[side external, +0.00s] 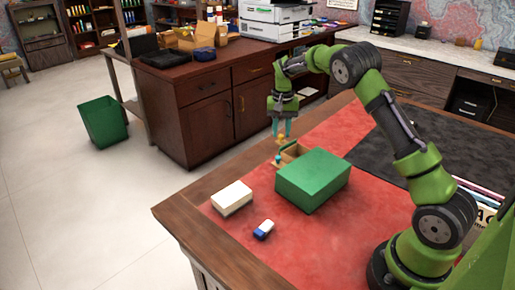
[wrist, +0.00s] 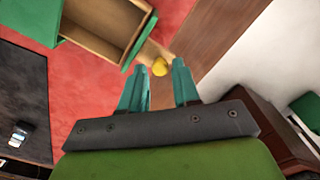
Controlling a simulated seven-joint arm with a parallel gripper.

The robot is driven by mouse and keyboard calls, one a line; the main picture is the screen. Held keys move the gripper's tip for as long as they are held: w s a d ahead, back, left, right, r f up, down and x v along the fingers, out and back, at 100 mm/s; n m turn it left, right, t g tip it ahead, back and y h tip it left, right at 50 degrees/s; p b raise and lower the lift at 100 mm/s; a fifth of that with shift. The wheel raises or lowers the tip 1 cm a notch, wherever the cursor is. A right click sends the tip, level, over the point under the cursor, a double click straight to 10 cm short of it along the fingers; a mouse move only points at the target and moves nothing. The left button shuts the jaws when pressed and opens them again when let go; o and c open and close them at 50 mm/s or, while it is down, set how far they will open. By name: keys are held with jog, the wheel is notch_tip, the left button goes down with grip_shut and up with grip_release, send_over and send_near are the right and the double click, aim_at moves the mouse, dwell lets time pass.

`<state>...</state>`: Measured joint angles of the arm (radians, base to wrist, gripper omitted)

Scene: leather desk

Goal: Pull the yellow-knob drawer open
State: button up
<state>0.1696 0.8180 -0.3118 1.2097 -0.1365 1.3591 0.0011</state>
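The green drawer box (side external: 312,180) sits on the red desk mat. On its far-left side a wooden drawer (side external: 291,152) stands out with its inside showing. In the wrist view the open drawer (wrist: 100,28) is at the top, empty where visible, with a green edge. The yellow knob (wrist: 160,67) is at the drawer's outer end, and shows small in the side view (side external: 281,138). My gripper (wrist: 158,68) is open, its two teal fingers apart. The knob lies in line with the gap between the fingertips; I cannot tell whether they reach around it. The gripper (side external: 281,134) points down in the side view.
A white box (side external: 232,198) and a blue-and-white eraser (side external: 263,230) lie on the mat near the green box. The wooden desk edge (side external: 200,193) is close by the drawer. A black mat (side external: 405,148) lies behind, and books stand at the right.

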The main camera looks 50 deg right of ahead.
notch_tip(320, 180, up, 16)
jog(key=shift+f, duration=0.15)
dwell(0.3)
jog(key=s+a+n+t+y, duration=0.1)
jog(key=s+a+n+t, duration=0.2)
jog(key=s+a, duration=0.7)
jog(key=s+a+r+n+t+y, duration=0.1)
jog(key=s+a+n+t, duration=0.2)
jog(key=s+a, duration=0.8)
jog(key=s+t, duration=0.1)
jog(key=s, duration=0.4)
jog(key=shift+s+a, duration=0.25)
jog(key=shift+s, duration=0.1)
